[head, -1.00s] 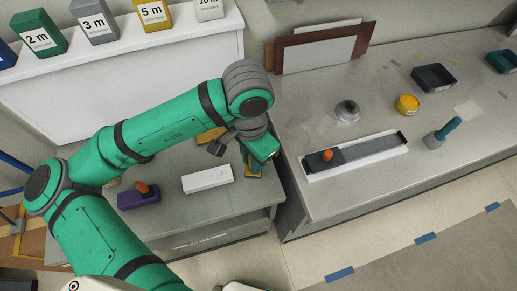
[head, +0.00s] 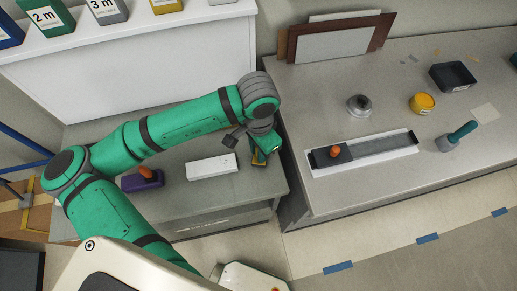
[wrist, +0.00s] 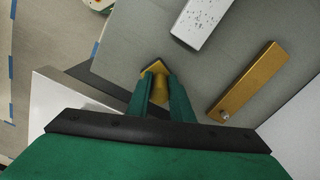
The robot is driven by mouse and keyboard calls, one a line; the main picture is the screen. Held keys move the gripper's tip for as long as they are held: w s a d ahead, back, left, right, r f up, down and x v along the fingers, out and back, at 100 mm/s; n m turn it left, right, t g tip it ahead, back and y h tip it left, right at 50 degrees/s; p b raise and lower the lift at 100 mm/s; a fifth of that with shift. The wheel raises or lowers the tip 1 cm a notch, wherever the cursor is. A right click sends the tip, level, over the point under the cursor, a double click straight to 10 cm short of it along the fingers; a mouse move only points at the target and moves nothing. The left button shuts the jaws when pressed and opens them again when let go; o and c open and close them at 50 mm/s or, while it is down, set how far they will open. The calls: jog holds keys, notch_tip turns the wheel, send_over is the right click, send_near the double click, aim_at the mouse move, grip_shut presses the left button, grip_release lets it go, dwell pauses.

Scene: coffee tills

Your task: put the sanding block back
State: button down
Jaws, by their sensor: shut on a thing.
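My gripper (head: 264,149) hangs over the right end of the low grey bench. In the wrist view its green fingers (wrist: 162,98) are shut on a yellow block (wrist: 157,70), mostly hidden between them. In the head view a little yellow shows below the gripper; I cannot tell whether the block touches the bench. A purple block with an orange knob (head: 142,182) sits on the low bench, left of the gripper. A dark block with an orange knob (head: 335,153) sits at the left end of a long white tray (head: 310,167) on the right bench.
A white block (head: 211,167) lies left of my gripper. An ochre bar (wrist: 246,82) lies near it in the wrist view. The higher right bench (head: 300,120) carries a grey round-knobbed thing (head: 359,105), a yellow tub (head: 422,103), a green-handled tool (head: 460,134) and a dark bin (head: 453,76).

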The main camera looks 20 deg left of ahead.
jog(key=shift+f, duration=0.15)
jog(key=c, duration=1.6)
grip_release()
jog(key=shift+o, duration=0.2)
notch_tip(320, 180, up, 12)
jog(key=shift+r, duration=0.2)
